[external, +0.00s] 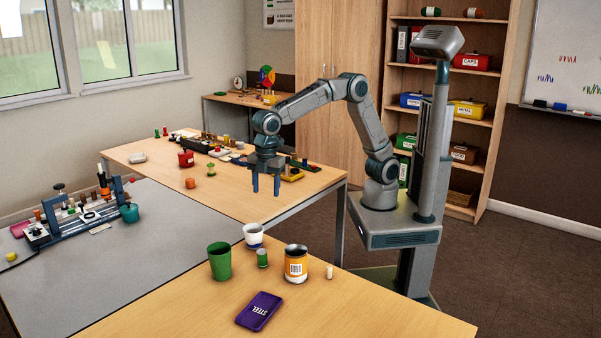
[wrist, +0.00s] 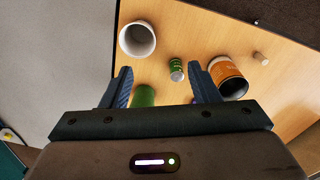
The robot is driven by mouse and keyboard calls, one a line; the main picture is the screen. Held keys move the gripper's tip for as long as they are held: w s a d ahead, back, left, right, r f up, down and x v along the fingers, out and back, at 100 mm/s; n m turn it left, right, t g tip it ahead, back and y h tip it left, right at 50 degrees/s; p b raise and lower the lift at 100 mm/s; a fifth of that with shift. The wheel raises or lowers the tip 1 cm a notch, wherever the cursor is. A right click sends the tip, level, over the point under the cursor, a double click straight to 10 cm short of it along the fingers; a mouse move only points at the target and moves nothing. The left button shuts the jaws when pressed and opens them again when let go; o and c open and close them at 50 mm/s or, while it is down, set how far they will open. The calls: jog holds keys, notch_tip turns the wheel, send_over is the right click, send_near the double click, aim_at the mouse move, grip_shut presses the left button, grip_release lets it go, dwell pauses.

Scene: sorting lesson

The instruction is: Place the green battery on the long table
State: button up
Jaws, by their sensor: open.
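The green battery (external: 262,257) is a small green cylinder with a pale end. It stands on the near wooden table (external: 360,315), between a green cup and an orange-labelled can. The battery also shows in the wrist view (wrist: 176,69), ahead of my fingers and roughly between their tips in the picture. My gripper (external: 265,186) is open and empty, pointing down, apart from the battery and higher than it. A long wooden table (external: 240,196) with many objects runs behind; I cannot tell for certain which table is the long one.
A small pale peg (external: 329,272) and a purple STEEL case (external: 259,311) are nearby. The back table's near right end has bare wood.

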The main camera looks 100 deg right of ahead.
aim_at(262, 250)
jog(key=w+a+f+n+b, duration=0.15)
jog(key=a+f+n, duration=0.35)
jog(key=a, duration=0.5)
jog(key=shift+m+g, duration=0.3)
jog(key=shift+m, duration=0.3)
jog(key=f, duration=0.9)
jog(key=shift+w+a, duration=0.2)
jog(key=shift+a, duration=0.05)
jog(key=shift+w+a+f+b, duration=0.1)
jog(key=shift+f+b, duration=0.1)
jog(key=shift+f, duration=1.25)
jog(key=shift+w+f+b, duration=0.1)
jog(key=shift+f+b, duration=0.05)
jog(key=shift+f, duration=1.25)
jog(key=c, duration=1.1)
grip_shut()
jog(key=shift+r, duration=0.2)
